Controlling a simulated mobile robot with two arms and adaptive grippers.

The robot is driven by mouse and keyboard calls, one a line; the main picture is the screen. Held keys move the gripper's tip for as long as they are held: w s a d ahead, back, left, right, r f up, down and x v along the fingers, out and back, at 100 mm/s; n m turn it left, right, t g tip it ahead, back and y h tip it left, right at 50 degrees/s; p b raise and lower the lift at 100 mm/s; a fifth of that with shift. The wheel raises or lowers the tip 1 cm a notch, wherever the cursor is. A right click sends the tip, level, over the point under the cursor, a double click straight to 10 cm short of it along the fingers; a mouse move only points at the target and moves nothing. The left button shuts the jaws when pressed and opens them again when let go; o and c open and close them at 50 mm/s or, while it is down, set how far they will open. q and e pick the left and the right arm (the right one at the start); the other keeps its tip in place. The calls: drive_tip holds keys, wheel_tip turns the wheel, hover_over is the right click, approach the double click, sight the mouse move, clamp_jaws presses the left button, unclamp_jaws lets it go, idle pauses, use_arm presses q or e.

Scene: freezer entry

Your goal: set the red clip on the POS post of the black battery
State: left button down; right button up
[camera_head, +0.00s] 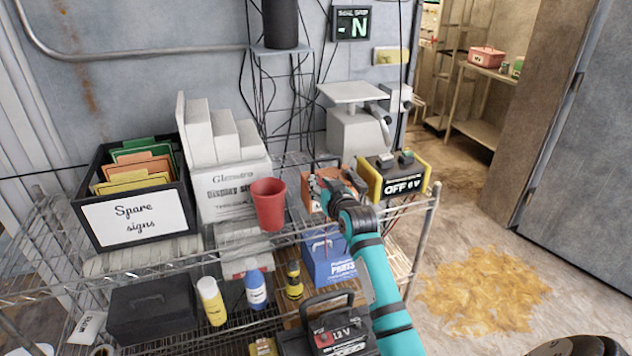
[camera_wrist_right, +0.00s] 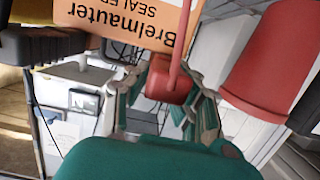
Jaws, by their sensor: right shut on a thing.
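My right gripper (camera_head: 335,192) is at the upper shelf, in front of the orange battery (camera_head: 311,190). In the right wrist view its fingers (camera_wrist_right: 165,118) are shut on the red clip (camera_wrist_right: 168,80), with a red cable rising from it. The clip is not clear in the head view. The orange battery, lettered "Brelmauter", shows close behind the clip (camera_wrist_right: 120,20); I cannot tell if they touch. A black battery (camera_head: 340,340) marked 12 V, with a carry handle, sits low at the front, partly behind my right arm. Its POS post is not clear. My left gripper is not in view.
A yellow and black charger (camera_head: 400,180) reading "OFF 6 V" stands right of the gripper. A red cup (camera_head: 269,205) stands to its left. Below are a blue parts box (camera_head: 325,262), bottles and a black case (camera_head: 150,308).

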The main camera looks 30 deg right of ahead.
sight(322, 185)
drive_tip(key=shift+r, duration=0.1)
clamp_jaws()
drive_tip(key=shift+r, duration=0.55)
wheel_tip(322, 185, up, 2)
drive_tip(key=shift+r+b, duration=0.1)
drive_tip(key=shift+b, duration=0.5)
drive_tip(key=s+d+r, duration=0.2)
drive_tip(key=s, duration=0.5)
drive_tip(key=s+d+r+p, duration=0.1)
drive_tip(key=s+d+r, duration=0.2)
drive_tip(key=s, duration=0.5)
drive_tip(key=shift+d+r, duration=0.15)
drive_tip(key=shift+r, duration=0.15)
